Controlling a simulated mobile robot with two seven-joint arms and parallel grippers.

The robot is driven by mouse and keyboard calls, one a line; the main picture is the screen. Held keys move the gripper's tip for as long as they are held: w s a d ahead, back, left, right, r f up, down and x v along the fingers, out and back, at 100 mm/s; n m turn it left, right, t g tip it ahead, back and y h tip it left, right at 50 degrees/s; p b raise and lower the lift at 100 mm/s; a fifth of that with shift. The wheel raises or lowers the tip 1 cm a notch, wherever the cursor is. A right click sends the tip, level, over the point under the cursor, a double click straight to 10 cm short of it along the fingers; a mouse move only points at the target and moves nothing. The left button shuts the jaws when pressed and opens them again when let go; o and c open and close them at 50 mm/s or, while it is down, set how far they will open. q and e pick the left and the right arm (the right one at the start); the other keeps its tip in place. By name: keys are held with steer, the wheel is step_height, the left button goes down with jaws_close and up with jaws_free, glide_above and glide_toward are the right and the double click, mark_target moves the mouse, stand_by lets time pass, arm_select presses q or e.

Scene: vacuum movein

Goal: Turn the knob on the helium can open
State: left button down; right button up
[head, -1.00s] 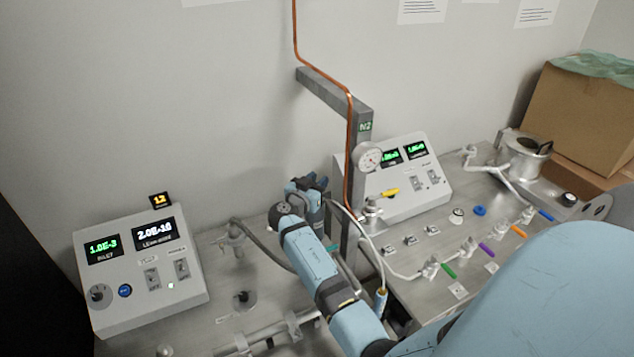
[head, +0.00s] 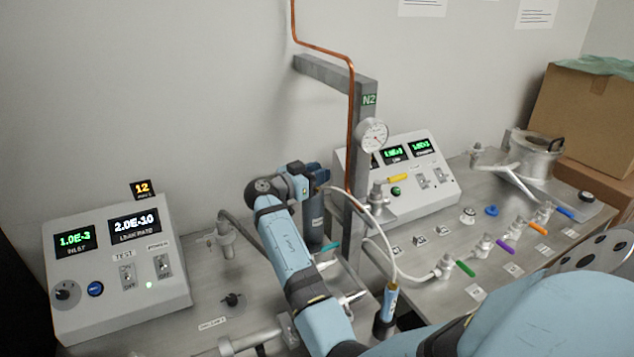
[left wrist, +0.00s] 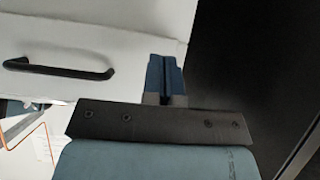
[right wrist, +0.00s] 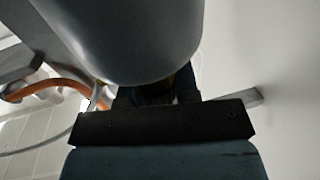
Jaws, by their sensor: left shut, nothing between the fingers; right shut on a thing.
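The helium can looks to be the dark grey cylinder (head: 313,222) standing on the bench beside the grey post. My right gripper (head: 318,178) is at its top, shut, with the fingers mostly hidden behind my own wrist. In the right wrist view a large smooth grey rounded body (right wrist: 130,40), likely the can, fills the top of the picture, right at the fingers (right wrist: 158,92). The knob itself is hidden, so I cannot see how far it is turned. My left gripper (left wrist: 165,78) is shut and empty, away from the bench, near a white front with a black handle.
A grey post with an N2 label (head: 369,99) and copper pipe stands just right of my right gripper. A leak-rate console (head: 115,270) is at left. A second console (head: 440,185) and several coloured-handle valves are at right. A white hose loops close by.

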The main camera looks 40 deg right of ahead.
steer(key=o, duration=0.9)
step_height(320, 180, up, 20)
steer(key=shift+d+r+b, duration=0.1)
steer(key=shift+b, duration=1.05)
